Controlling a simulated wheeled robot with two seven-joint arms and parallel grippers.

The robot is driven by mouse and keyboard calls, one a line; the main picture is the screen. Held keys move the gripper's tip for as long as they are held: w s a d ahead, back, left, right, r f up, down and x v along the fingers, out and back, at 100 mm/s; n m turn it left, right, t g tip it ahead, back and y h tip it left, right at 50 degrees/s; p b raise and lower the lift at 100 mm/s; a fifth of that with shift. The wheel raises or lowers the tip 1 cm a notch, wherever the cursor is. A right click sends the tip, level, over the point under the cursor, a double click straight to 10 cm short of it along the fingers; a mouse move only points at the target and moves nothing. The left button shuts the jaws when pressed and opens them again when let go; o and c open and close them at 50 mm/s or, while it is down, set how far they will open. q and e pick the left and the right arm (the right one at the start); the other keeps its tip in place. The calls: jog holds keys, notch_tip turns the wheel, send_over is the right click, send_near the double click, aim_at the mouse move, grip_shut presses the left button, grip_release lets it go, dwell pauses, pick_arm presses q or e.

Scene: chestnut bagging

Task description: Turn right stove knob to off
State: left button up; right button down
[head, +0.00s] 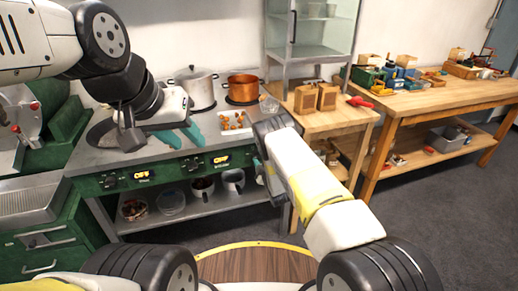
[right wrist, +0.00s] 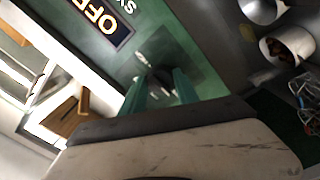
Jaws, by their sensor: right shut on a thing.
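The stove's green front panel (head: 170,176) carries black knobs and lit displays. A left display (head: 142,177) reads OFF, and another display (head: 221,160) glows further right. My right gripper (head: 262,172) is at the right end of the panel. In the right wrist view its green fingers (right wrist: 160,88) are closed around the right stove knob (right wrist: 154,72), partly hidden between them. The display beside it (right wrist: 102,14) reads OFF. My left gripper (head: 180,137) is open and empty above the left part of the stove top.
A silver pot (head: 195,88) and a copper pot (head: 243,89) stand at the back of the stove. A white tray (head: 224,129) of chestnuts lies at the right. Mugs (head: 233,181) and bowls sit on the shelf below. Paper bags (head: 306,98) stand on the wooden table.

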dwell(0.3)
jog(key=c, duration=0.9)
grip_release()
jog(key=v, duration=0.8)
jog(key=shift+w+r, duration=0.1)
